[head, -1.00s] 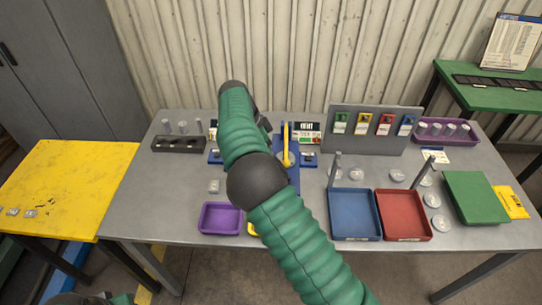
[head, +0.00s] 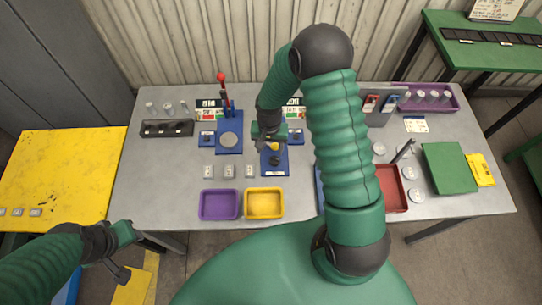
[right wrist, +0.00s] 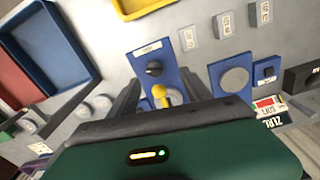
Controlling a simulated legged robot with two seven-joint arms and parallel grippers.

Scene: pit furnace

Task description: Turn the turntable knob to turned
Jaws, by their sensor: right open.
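A small black knob (head: 274,161) sits on a blue plate (head: 281,171) near the middle of the table. In the right wrist view the knob (right wrist: 154,69) lies just beyond my fingertips, with a small label above it on the plate. A yellow-tipped handle (right wrist: 161,92) stands on the same plate, nearer my palm. My right gripper (head: 268,138) is open over the plate; its dark fingers (right wrist: 158,86) are spread on either side of the yellow handle, apart from the knob. My left gripper (head: 121,254) hangs low at the left, off the table; its jaw opening is unclear.
Left of the plate stands a blue base with a red-topped lever (head: 221,77). Purple (head: 219,217) and yellow (head: 264,215) trays lie in front. My right arm hides most of the blue tray; the red tray (head: 402,208) shows at right. The table's front left is clear.

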